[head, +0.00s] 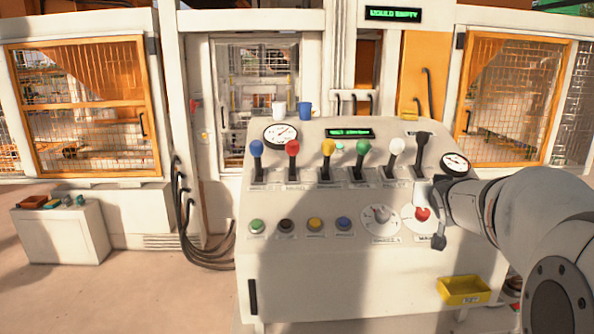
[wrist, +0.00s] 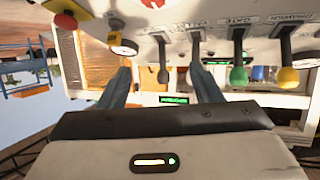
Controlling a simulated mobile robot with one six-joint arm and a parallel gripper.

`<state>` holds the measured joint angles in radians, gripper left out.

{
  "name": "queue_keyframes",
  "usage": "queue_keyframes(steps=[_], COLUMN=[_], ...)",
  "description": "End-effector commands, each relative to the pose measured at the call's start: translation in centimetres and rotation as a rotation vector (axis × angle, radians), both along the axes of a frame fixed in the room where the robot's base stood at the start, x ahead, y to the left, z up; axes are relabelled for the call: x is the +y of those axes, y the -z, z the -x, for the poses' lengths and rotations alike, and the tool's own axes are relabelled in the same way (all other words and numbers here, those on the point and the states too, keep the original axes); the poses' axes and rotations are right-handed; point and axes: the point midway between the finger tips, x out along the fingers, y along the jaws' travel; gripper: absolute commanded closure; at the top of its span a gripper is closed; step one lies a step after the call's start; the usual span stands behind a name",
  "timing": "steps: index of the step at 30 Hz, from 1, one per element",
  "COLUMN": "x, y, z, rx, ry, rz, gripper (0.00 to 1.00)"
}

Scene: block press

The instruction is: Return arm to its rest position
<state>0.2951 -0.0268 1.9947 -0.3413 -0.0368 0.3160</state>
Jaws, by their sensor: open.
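My arm reaches in from the right in the head view. My gripper (head: 437,213) is in front of the right side of the sloped control panel (head: 300,205), beside the dial with a red knob (head: 422,214). The black lever (head: 422,150) stands just above the gripper in the head view. I cannot tell whether the gripper touches the panel.
Levers with blue (head: 256,147), red (head: 292,147), yellow, green and white knobs line the panel. Push buttons sit below. A yellow bin (head: 463,290) is at the lower right. Two cups stand on the panel's top edge. A sign (head: 393,14) reads "MOULD EMPTY".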

Motion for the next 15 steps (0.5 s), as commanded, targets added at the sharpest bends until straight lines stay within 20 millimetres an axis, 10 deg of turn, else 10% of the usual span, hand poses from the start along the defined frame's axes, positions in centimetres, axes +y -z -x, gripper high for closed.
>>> queue_keyframes(steps=[15], x=[14.4], y=[14.0], z=[25.7], rx=[0.781], ry=[-0.178], rz=[-0.125], gripper=[0.42])
